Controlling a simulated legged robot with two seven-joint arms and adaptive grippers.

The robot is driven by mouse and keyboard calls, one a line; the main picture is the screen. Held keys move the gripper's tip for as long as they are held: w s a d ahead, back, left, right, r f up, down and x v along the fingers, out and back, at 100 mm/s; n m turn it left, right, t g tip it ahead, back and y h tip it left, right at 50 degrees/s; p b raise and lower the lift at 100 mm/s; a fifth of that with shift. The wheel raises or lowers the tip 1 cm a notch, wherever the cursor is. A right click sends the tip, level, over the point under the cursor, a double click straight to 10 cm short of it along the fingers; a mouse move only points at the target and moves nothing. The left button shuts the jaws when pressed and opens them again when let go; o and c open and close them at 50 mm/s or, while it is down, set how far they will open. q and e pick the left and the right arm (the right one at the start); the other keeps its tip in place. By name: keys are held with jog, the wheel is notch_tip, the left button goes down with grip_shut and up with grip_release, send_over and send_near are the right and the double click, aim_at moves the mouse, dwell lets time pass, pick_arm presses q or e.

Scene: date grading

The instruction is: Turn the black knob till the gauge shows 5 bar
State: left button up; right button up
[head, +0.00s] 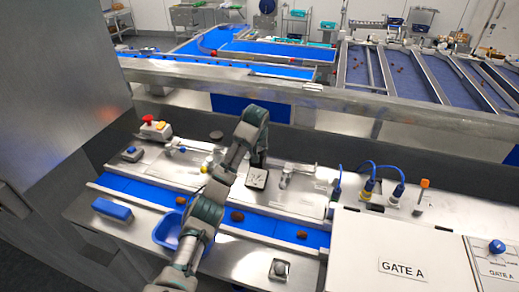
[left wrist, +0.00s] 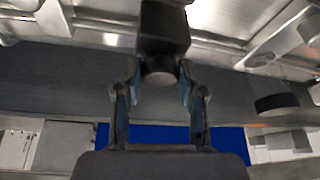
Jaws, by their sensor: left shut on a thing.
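My left gripper (head: 258,157) points down at the back of the steel bench, just behind a square, white-faced gauge (head: 257,179) with a dark rim. The gauge has dark marks, but its reading is too small to tell. In the left wrist view the two fingers of my left gripper (left wrist: 160,77) are closed on the sides of a black knob (left wrist: 163,38), whose rounded end sits between the fingertips. In the head view the knob is hidden by my gripper. My right gripper is not in view.
A blue belt (head: 260,222) with several brown dates runs along the bench. A blue bowl (head: 166,231) stands in front of it, beside my left arm. A red emergency button (head: 148,119) is at the left. A white GATE A box (head: 395,245) fills the right front. Blue cables (head: 370,165) stand behind.

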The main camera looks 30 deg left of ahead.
pick_arm(q)
jog(key=shift+d+r, duration=0.1)
jog(key=shift+d, duration=0.35)
jog(key=shift+a, duration=0.15)
jog(key=shift+s+a, duration=0.1)
jog(key=shift+a, duration=0.55)
jog(key=shift+d+m+t+h, duration=0.1)
jog(key=shift+m+t+h, duration=0.2)
jog(key=shift+m, duration=0.1)
jog(key=shift+d+m, duration=0.1)
jog(key=shift+m, duration=0.3)
jog(key=shift+d+r+m+h, duration=0.1)
jog(key=shift+r+m+h, duration=0.05)
jog(key=shift+m+h, duration=0.2)
jog(key=o, duration=1.1)
jog(key=shift+a, duration=0.2)
jog(key=shift+o, duration=0.2)
jog(key=shift+w, duration=0.2)
jog(key=a+v, duration=0.1)
jog(key=v, duration=1)
jog(key=shift+d+r, duration=0.2)
jog(key=shift+d, duration=0.3)
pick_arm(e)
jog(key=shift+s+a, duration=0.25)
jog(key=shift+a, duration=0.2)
pick_arm(q)
jog(key=shift+s, duration=0.1)
